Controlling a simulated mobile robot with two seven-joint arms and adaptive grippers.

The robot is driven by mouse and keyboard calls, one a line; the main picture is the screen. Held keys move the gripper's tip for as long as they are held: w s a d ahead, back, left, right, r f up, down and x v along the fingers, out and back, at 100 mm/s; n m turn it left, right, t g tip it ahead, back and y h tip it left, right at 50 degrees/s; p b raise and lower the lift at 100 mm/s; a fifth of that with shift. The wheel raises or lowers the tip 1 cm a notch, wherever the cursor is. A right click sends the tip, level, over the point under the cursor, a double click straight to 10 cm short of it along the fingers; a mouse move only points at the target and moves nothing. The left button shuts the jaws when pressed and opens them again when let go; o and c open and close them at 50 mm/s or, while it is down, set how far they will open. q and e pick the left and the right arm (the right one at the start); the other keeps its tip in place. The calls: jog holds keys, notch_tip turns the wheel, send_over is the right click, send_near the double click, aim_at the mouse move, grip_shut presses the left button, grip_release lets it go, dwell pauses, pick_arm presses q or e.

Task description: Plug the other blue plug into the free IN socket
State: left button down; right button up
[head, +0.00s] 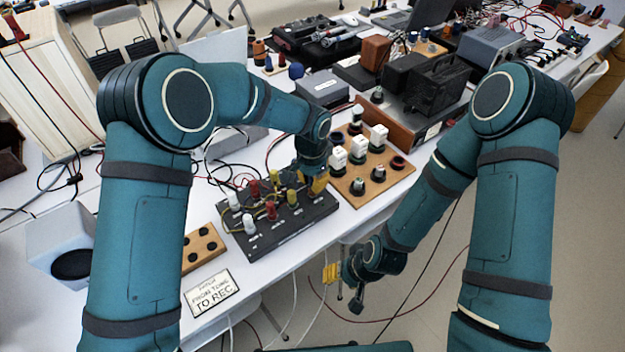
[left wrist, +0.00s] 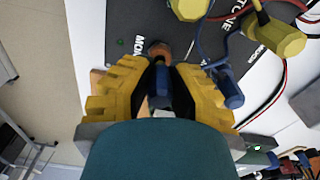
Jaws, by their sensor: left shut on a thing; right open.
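The dark patch panel (head: 255,238) stands on the white table with several white, red and yellow plugs in it. My left gripper (head: 313,188) is at its right end. In the left wrist view, my left gripper (left wrist: 160,92) is shut on a dark blue plug (left wrist: 161,82), largely hidden between its yellow fingers. An orange-brown ring (left wrist: 160,50) shows just beyond the plug; I cannot tell whether they touch. The other blue plug (left wrist: 229,89), with a blue cord, is at the panel to the right. The IN sockets cannot be made out. My right gripper (head: 343,287) is open and empty, low beside the table.
A card (head: 211,293) reading "PATCH FROM TONE TO REC" lies in front of the panel. Yellow plugs (left wrist: 275,36) and loose cords crowd the panel. Free floor surrounds my right gripper.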

pick_arm(q)
jog(key=shift+f, duration=0.9)
dwell(0.3)
jog(key=c, duration=0.9)
grip_release()
jog(key=shift+c, duration=0.2)
jog(key=shift+r, duration=0.1)
jog(key=shift+r+p, duration=2.25)
jog(key=shift+r, duration=1.5)
